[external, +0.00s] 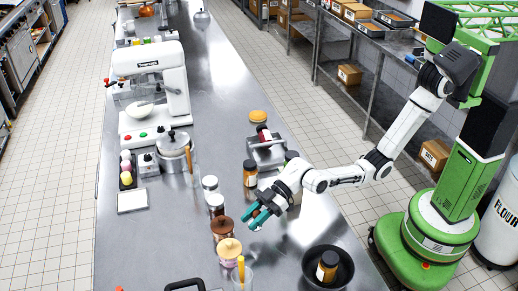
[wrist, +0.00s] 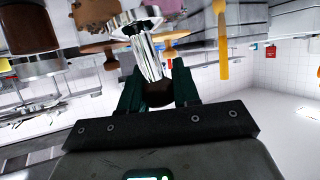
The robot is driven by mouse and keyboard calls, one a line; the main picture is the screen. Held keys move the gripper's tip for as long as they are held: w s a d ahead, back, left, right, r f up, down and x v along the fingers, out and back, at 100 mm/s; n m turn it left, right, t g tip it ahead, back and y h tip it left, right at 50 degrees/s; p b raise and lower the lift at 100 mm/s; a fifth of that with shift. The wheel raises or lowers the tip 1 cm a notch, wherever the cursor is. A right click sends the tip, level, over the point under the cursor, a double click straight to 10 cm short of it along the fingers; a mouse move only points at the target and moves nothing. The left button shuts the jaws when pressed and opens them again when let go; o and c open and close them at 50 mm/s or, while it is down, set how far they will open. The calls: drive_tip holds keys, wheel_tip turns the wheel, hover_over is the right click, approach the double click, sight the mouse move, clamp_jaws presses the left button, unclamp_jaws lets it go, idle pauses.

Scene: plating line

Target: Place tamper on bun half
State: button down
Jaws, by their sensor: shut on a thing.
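My gripper (external: 257,215) has teal fingers and is low over the middle of the steel counter. In the wrist view its fingers (wrist: 158,92) are shut on the dark handle of the tamper (wrist: 150,58). The tamper's shiny metal shaft and wider head extend away from the fingers, toward the top of that view. In the external view I cannot make out the tamper clearly at the gripper. A round golden-brown thing that looks like the bun half (external: 258,117) lies farther back on the counter, apart from my gripper.
A brown-lidded jar (external: 222,228) and a tan-topped jar (external: 230,249) stand close left of my gripper. An amber bottle (external: 250,173) and a metal device (external: 266,150) stand behind it. A black pan (external: 313,279) holding a jar (external: 327,266) is at front right.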

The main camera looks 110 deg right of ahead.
drive_tip(key=s+d+r+b, duration=0.1)
drive_tip(key=s+r, duration=0.3)
drive_tip(key=s, duration=0.2)
drive_tip(key=s+d+r, duration=0.1)
drive_tip(key=s+r, duration=0.3)
drive_tip(key=s, duration=0.2)
wheel_tip(320, 180, up, 8)
drive_tip(key=s+d+m+t+h+b, duration=0.1)
drive_tip(key=d+m+h+b, duration=0.4)
drive_tip(key=d, duration=2.6)
drive_tip(key=s+d+m+g+h, duration=0.2)
drive_tip(key=s+d+m+h, duration=0.3)
drive_tip(key=s+d, duration=0.7)
drive_tip(key=s+d+m+g+h, duration=0.2)
drive_tip(key=s+d+m+h, duration=0.45)
drive_tip(key=d, duration=1.05)
drive_tip(key=n+y, duration=0.1)
drive_tip(key=y, duration=0.1)
hover_over(258, 116)
drive_tip(key=d, duration=0.3)
wheel_tip(258, 116, down, 14)
drive_tip(key=shift+w+d+f+p, duration=0.15)
drive_tip(key=shift+f+p, duration=0.05)
drive_tip(key=shift+f, duration=0.25)
drive_tip(key=shift+w+d+f+p, duration=0.1)
drive_tip(key=shift+w+f+p, duration=0.1)
drive_tip(key=shift+f, duration=0.25)
drive_tip(key=shift+s+f+p, duration=0.1)
drive_tip(key=shift+f+p, duration=0.2)
drive_tip(key=shift+f, duration=1.15)
